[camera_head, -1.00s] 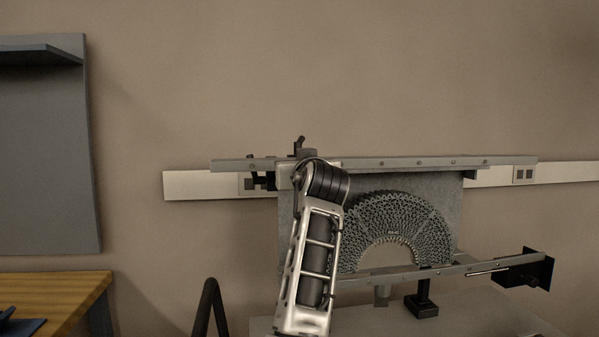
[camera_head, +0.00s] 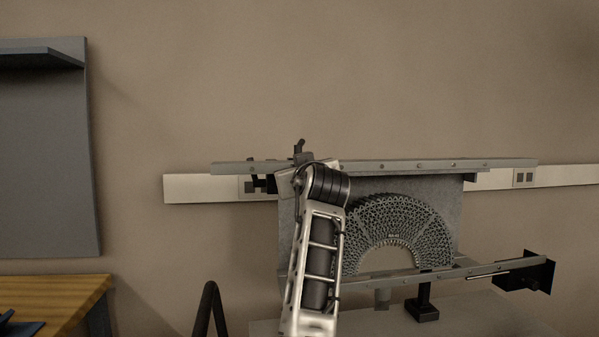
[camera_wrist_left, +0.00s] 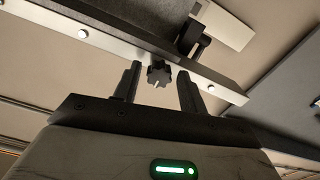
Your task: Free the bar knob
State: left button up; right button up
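The bar knob (camera_wrist_left: 160,74) is a small dark lobed knob at the pale metal bar (camera_wrist_left: 95,38) in the left wrist view. My left gripper (camera_wrist_left: 159,69) is open, with one dark finger on each side of the knob and a visible gap to each. I cannot tell how deep the knob sits between the fingers. In the head view the bar (camera_head: 400,165) runs across the top of the fixture, and my left wrist hides the knob and most of the gripper. My right gripper is out of view.
A grey lattice half-ring (camera_head: 405,222) stands below the bar against a grey plate. A lower rail (camera_head: 450,271) crosses in front of it, with a black bracket (camera_head: 535,272) at its right end. A black clamp (camera_wrist_left: 194,36) sits beyond the bar. A wooden bench (camera_head: 50,295) is at left.

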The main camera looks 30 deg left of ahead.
pick_arm(q)
jog(key=shift+o, duration=0.2)
jog(key=shift+r, duration=0.15)
jog(key=shift+s, duration=0.1)
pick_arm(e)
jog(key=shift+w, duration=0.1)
pick_arm(q)
jog(key=b+v, duration=0.3)
jog(key=v, duration=1.2)
jog(key=shift+s+d+b, duration=0.25)
jog(key=shift+s+b, duration=0.1)
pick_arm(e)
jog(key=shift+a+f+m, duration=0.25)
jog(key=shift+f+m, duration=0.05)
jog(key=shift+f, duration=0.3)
